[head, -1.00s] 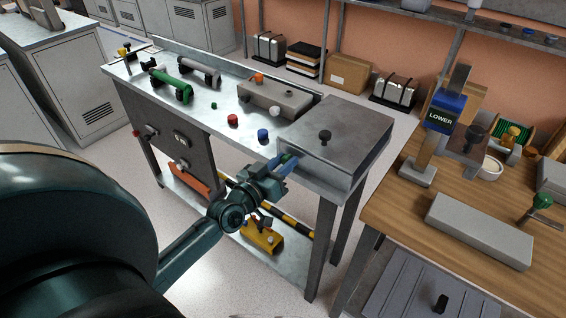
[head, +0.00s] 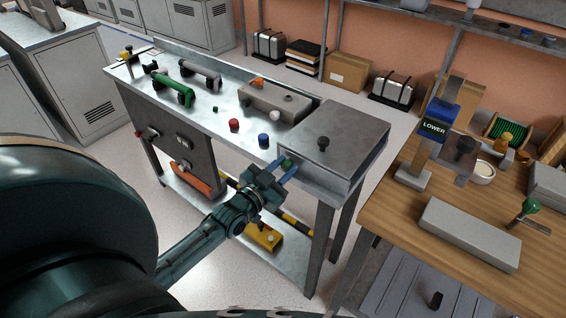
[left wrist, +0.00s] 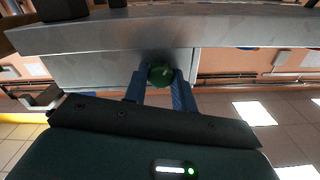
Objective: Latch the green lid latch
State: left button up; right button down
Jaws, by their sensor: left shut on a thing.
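The green lid latch (head: 287,163) is a small green knob on the front left side of a grey metal box (head: 345,135) at the bench's right end. My left gripper (head: 283,168) has its blue fingers on either side of the knob and is shut on it. In the left wrist view the round green knob (left wrist: 160,74) sits between the blue fingertips (left wrist: 160,82), against the grey box wall. The box lid is down, with a black knob (head: 323,143) on top. The latch's inner part is hidden. My right gripper is not in view.
The metal bench carries a red knob (head: 234,125), a blue knob (head: 263,140), a grey block (head: 275,101) and a green-handled part (head: 173,88). A wooden table (head: 400,220) with a "LOWER" sign (head: 435,128) stands to the right. Floor shows between them.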

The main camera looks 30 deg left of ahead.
pick_arm(q)
jog(key=m+p, duration=0.1)
jog(key=m, duration=0.2)
jog(key=shift+m, duration=0.4)
jog(key=m+p, duration=0.1)
jog(key=m, duration=0.1)
jog(key=shift+m, duration=0.3)
jog(key=shift+d+m, duration=0.1)
jog(key=shift+m, duration=0.8)
jog(key=shift+f+m, duration=0.1)
jog(key=shift+m, duration=1.9)
jog(key=o, duration=1)
jog(key=shift+s, duration=0.1)
jog(key=shift+f, duration=0.15)
